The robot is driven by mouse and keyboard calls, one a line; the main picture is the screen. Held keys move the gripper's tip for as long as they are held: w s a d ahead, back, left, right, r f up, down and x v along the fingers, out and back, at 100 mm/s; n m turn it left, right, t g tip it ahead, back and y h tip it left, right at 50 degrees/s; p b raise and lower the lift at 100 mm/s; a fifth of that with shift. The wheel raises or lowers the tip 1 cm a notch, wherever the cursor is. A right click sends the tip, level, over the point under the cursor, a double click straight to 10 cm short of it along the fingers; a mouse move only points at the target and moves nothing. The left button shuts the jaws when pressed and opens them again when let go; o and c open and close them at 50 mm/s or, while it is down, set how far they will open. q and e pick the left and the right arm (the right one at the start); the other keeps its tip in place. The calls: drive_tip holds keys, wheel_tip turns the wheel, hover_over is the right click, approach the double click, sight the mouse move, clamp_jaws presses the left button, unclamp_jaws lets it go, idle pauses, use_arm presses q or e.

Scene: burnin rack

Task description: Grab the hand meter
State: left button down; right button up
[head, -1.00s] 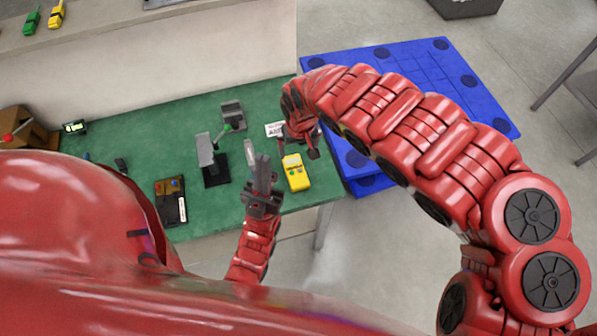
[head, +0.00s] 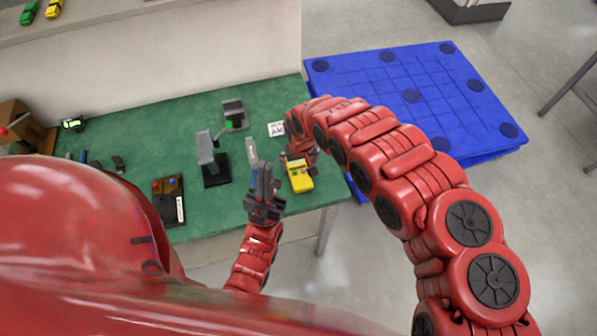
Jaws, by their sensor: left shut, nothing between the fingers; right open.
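The hand meter (head: 301,181) is a yellow handheld device lying on the green bench mat near its front right edge in the head view. My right gripper (head: 299,158) is open at the far end of the meter, seen from above. Its fingers are partly hidden by its own wrist and look very close to the meter; I cannot tell whether they touch it. My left gripper (head: 258,162) is shut and empty, pointing up and away, just left of the meter.
A black stand with a grey plate (head: 207,150) and green-knobbed lever stands left of my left gripper. A small board fixture (head: 169,200) lies further left. A white printed card (head: 276,129) lies behind. A blue pallet (head: 400,70) is on the floor at right.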

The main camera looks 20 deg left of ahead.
sight(299, 170)
drive_tip(key=shift+w+a+f+p, duration=0.15)
drive_tip(key=shift+w+f+p, duration=0.05)
drive_tip(key=shift+f, duration=0.55)
drive_tip(key=shift+w+a+f+p, duration=0.15)
drive_tip(key=shift+f+p, duration=0.05)
drive_tip(key=shift+f, duration=0.55)
drive_tip(key=shift+w+d+f, duration=0.15)
drive_tip(key=shift+f, duration=0.45)
drive_tip(key=shift+c, duration=0.2)
drive_tip(key=c, duration=1.4)
drive_tip(key=shift+o, duration=0.2)
drive_tip(key=shift+r, duration=0.1)
